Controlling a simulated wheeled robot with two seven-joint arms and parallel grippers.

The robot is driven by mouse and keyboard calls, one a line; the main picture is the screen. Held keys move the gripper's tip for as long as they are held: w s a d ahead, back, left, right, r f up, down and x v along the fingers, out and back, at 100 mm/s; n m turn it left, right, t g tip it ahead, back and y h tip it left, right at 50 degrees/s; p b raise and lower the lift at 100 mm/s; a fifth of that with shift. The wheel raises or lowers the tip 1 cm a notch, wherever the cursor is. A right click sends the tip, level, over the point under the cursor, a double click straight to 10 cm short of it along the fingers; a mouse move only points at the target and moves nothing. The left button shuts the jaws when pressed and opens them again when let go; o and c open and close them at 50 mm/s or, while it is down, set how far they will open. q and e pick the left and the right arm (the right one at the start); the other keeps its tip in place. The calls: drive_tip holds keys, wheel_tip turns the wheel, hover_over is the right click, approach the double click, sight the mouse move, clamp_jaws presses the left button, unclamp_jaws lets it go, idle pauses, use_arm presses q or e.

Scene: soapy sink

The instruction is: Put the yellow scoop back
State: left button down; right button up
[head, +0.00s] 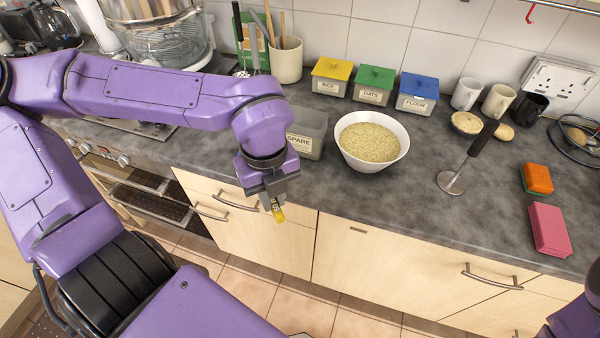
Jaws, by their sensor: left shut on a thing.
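My left gripper (271,200) points down in front of the counter's front edge, over the cupboard doors. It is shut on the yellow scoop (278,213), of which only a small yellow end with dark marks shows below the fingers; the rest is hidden. The yellow-lidded RICE box (331,77), the green-lidded OATS box (373,84) and the blue-lidded FLOUR box (417,93) stand in a row by the wall. A grey box labelled SPARE (305,137) stands beside my left wrist, partly hidden by it. My right gripper is out of view.
A white bowl of grain (371,140) stands right of the SPARE box. A masher with a dark handle (468,160), mugs (498,103), an orange-and-green sponge (537,179) and a pink block (549,229) are further right. A utensil pot (286,60) stands behind my left arm. Bare worktop lies right of the bowl.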

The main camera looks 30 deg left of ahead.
use_arm(q)
drive_tip(key=w+a+f+b, duration=0.2)
drive_tip(key=w+f+b, duration=0.15)
drive_tip(key=w, duration=0.35)
drive_tip(key=p, duration=0.2)
hover_over(301, 191)
wheel_tip(301, 191, down, 6)
drive_tip(key=shift+a+f, duration=0.1)
drive_tip(key=shift+f, duration=0.1)
wheel_tip(301, 191, down, 3)
drive_tip(key=shift+r+p, duration=0.2)
drive_tip(key=shift+p, duration=0.1)
drive_tip(key=shift+f, duration=0.35)
drive_tip(key=c, duration=1.1)
unclamp_jaws()
drive_tip(key=shift+r, duration=0.35)
wheel_tip(301, 191, up, 12)
drive_tip(key=b, duration=0.1)
drive_tip(key=shift+f, duration=0.15)
